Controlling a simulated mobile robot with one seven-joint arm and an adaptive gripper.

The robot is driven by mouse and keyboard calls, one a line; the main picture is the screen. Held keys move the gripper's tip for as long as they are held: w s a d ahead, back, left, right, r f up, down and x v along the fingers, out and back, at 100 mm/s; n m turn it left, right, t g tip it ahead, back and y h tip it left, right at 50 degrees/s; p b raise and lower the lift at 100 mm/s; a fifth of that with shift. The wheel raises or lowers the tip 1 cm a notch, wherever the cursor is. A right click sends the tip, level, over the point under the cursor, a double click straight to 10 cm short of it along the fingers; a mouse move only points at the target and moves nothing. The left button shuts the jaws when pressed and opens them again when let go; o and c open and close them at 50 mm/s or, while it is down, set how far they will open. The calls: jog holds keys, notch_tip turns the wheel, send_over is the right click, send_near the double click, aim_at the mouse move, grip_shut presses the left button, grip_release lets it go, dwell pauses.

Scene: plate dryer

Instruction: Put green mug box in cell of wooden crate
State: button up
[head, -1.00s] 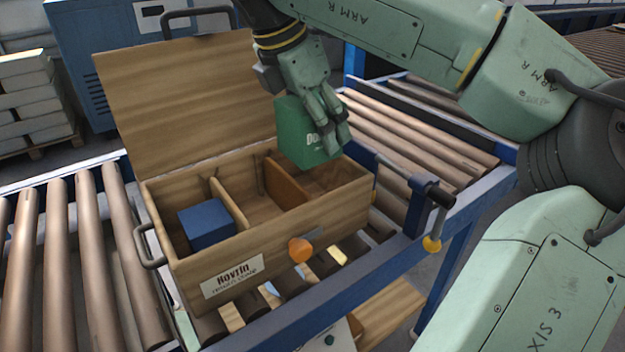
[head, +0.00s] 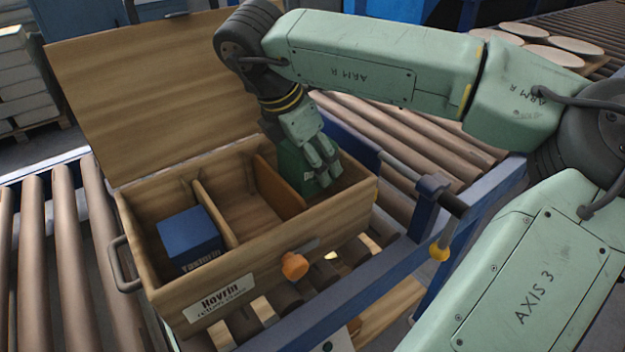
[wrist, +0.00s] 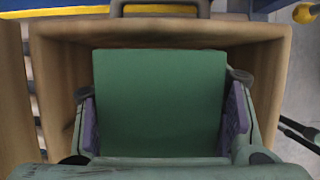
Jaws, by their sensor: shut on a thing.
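The wooden crate (head: 232,270) stands open on the roller conveyor, its lid raised at the back. Dividers split it into a left, a middle and a right cell. The green mug box (head: 292,167) is in the right cell, at least partly below the rim. My gripper (head: 322,176) is shut on it from above. In the wrist view the green box (wrist: 160,100) sits between the two purple-padded fingers, with crate walls (wrist: 265,70) around it. Whether its underside touches the crate floor is hidden.
A blue box (head: 188,234) lies in the left cell; the middle cell is empty. An orange knob (head: 294,266) is on the crate's front. A clamp with a dark bar (head: 440,190) stands right of the crate. Pale discs (head: 540,45) lie on the far conveyor.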

aim_at(293, 148)
jog(key=shift+f+p, duration=0.35)
jog(key=shift+f, duration=2.65)
jog(key=shift+f+b, duration=0.2)
jog(key=shift+b, duration=0.1)
jog(key=o, duration=1.6)
jog(key=shift+c, duration=0.2)
jog(key=shift+r, duration=0.1)
jog(key=shift+r+p, duration=0.2)
jog(key=shift+p, duration=0.25)
jog(key=b+v, duration=0.2)
jog(key=v, duration=0.9)
jog(key=shift+s+a+r, duration=0.1)
jog(key=shift+a+r, duration=0.15)
jog(key=shift+r, duration=0.1)
